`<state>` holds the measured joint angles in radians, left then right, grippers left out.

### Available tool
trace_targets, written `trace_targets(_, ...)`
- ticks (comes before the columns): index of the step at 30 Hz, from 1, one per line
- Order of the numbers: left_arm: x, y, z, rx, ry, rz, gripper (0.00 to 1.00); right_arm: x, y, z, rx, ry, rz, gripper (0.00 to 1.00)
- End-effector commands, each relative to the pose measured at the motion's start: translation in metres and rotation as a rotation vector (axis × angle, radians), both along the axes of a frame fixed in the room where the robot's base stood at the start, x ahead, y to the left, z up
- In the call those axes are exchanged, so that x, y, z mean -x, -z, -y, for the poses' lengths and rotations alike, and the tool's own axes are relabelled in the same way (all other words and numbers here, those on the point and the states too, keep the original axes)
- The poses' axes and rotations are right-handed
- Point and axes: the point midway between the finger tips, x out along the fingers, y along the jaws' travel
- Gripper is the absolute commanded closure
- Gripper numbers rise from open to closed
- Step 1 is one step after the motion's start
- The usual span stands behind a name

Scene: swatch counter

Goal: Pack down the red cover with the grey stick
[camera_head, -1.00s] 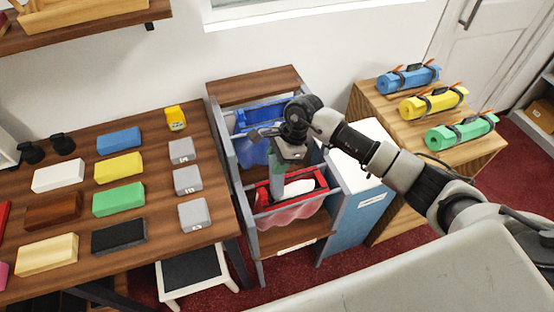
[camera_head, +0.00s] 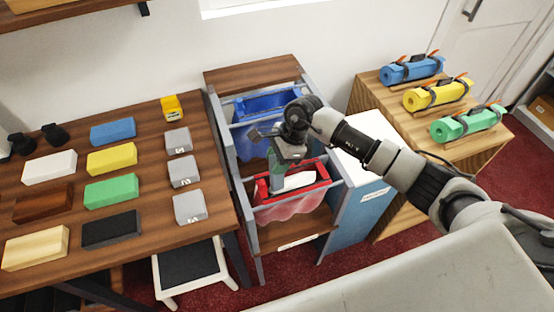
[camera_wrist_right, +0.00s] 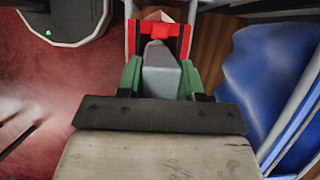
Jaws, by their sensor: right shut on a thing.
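The red cover appears as a red frame (camera_head: 322,173) with a translucent pinkish-red bag (camera_head: 296,208) hanging below it in the front bay of a grey rack. My right gripper (camera_head: 276,165) is over this frame, its green fingers shut on the grey stick (camera_head: 277,183). The stick points down into the frame opening; its lower end is hidden. In the right wrist view the stick (camera_wrist_right: 160,72) sits between the green fingers, with the red frame (camera_wrist_right: 155,28) just beyond. A white piece shows inside the frame. My left gripper is not in view.
A blue frame and bag (camera_head: 268,103) hang in the rack's rear bay. The wooden table (camera_head: 150,230) at left holds coloured blocks and several grey blocks. A wooden stand (camera_head: 385,100) at right carries blue, yellow and green rolls. A black-topped stool (camera_head: 192,270) stands below.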

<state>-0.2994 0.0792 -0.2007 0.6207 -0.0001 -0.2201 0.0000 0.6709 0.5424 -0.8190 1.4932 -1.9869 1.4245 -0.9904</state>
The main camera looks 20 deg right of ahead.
Motion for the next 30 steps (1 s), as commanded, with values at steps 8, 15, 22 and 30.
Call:
trace_targets(8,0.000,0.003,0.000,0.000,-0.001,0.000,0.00,0.000,0.003,0.000,0.000,0.000,0.001,0.83)
trace_targets(15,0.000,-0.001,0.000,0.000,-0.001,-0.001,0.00,0.000,-0.003,0.000,0.000,-0.001,0.001,0.83)
trace_targets(22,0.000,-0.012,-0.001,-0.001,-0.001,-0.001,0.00,0.000,-0.023,0.000,0.000,0.000,0.001,0.83)
trace_targets(30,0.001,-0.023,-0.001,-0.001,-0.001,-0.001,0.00,0.000,-0.044,0.000,0.000,0.000,0.002,0.83)
